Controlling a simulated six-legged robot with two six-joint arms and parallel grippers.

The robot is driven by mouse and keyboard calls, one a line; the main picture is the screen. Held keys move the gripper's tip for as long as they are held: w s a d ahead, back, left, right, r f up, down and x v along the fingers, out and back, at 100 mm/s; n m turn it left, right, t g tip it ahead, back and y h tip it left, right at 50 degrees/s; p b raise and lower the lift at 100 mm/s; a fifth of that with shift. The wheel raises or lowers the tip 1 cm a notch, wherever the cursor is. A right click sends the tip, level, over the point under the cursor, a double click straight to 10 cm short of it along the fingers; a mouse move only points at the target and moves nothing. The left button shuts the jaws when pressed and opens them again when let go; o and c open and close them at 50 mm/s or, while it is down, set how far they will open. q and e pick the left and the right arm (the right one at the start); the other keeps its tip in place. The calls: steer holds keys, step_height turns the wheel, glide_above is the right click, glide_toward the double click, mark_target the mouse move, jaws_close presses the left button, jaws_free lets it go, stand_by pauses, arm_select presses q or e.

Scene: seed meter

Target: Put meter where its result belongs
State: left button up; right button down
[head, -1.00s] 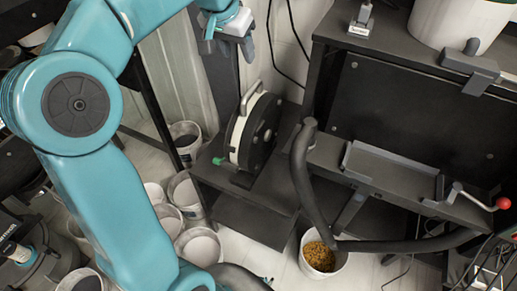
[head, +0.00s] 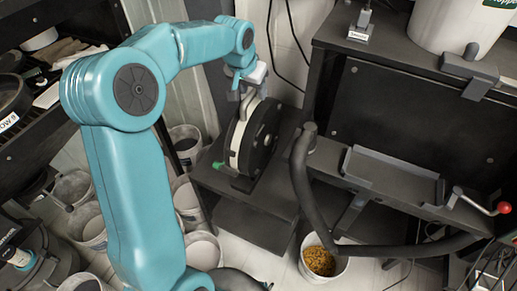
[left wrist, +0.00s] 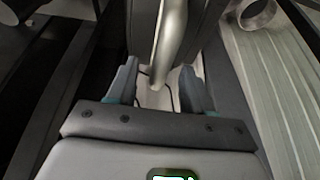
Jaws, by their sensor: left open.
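The seed meter (head: 262,138) is a round black disc housing with a white rim. It stands upright on a dark shelf (head: 233,205), with a grey handle (head: 246,104) on top and a green piece at its lower left. My left gripper (head: 244,84) is at the top of the meter, by the handle. In the left wrist view, my left gripper (left wrist: 157,82) has its fingers apart, with the grey handle (left wrist: 170,45) showing between them. Whether the fingers touch it I cannot tell. My right gripper is not in view.
A dark bench with an empty grey tray (head: 392,176) and a red-knobbed crank (head: 485,203) stands at the right. A black hose (head: 305,185) curves before it. A bucket of seed (head: 320,262) stands below. Several white buckets and a rack are at the left.

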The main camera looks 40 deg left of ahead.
arm_select(q)
steer(key=shift+s+r, duration=0.15)
steer(key=shift+c, duration=0.3)
jaws_close()
stand_by(0.9)
